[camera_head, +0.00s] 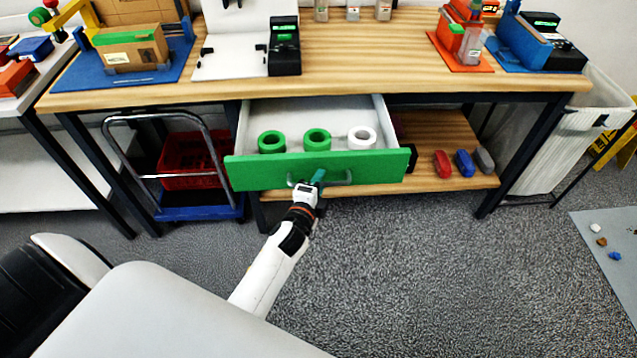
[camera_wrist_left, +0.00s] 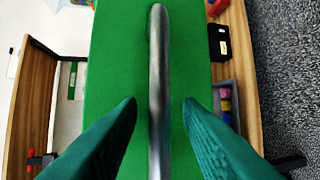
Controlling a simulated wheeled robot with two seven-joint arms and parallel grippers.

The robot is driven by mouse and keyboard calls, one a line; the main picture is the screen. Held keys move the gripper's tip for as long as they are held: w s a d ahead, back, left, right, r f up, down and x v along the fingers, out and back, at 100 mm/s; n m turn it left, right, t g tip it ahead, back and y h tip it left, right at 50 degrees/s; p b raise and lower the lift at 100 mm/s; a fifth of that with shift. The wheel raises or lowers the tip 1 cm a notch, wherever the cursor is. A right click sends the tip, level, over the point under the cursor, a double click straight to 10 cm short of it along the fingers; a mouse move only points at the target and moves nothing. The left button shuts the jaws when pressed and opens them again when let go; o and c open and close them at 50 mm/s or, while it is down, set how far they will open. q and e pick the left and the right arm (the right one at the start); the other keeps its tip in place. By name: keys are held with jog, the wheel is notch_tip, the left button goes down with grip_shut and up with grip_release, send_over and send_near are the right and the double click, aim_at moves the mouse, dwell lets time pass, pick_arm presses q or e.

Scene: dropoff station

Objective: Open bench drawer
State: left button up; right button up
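The bench drawer has a green front (camera_head: 258,173) and pale inner walls, and it stands pulled out from under the wooden bench top (camera_head: 330,60). Its grey metal bar handle (camera_head: 341,182) runs across the front; it also shows in the left wrist view (camera_wrist_left: 158,60). My left gripper (camera_head: 318,177) is at the middle of the handle. In the left wrist view its teal fingers are spread on either side of the bar, with a visible gap on both sides. My right gripper is not in view.
Two green rolls (camera_head: 317,139) and a white roll (camera_head: 362,137) lie in the drawer. A blue cart with a red crate (camera_head: 190,160) stands left under the bench. A lower shelf (camera_head: 430,130) holds red, blue and grey items at right.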

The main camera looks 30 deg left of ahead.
pick_arm(q)
jog(key=v, duration=1.2)
jog(key=shift+b, duration=0.3)
jog(key=shift+f, duration=0.15)
jog(key=s+d+f+n+g+h, duration=0.1)
jog(key=s+d+f+n+g, duration=0.15)
jog(key=f, duration=0.65)
jog(key=s+d+f+n+g+h, duration=0.15)
jog(key=s+f, duration=0.25)
jog(key=f, duration=0.5)
jog(key=s+d+f+n+g, duration=0.1)
jog(key=s+f+n+g, duration=0.15)
jog(key=f, duration=0.65)
jog(key=s+a+f+n+g, duration=0.1)
jog(key=s+f+n+g, duration=0.1)
jog(key=s+f, duration=0.3)
jog(key=s+a+f+n+g, duration=0.2)
jog(key=s+f, duration=0.3)
jog(key=s, duration=0.7)
jog(key=s+a+f+n+g+p, duration=0.1)
jog(key=s+f+g, duration=0.3)
jog(key=s, duration=0.4)
jog(key=shift+s+a+f+n, duration=0.25)
jog(key=shift+f+n, duration=0.3)
jog(key=shift+n, duration=0.2)
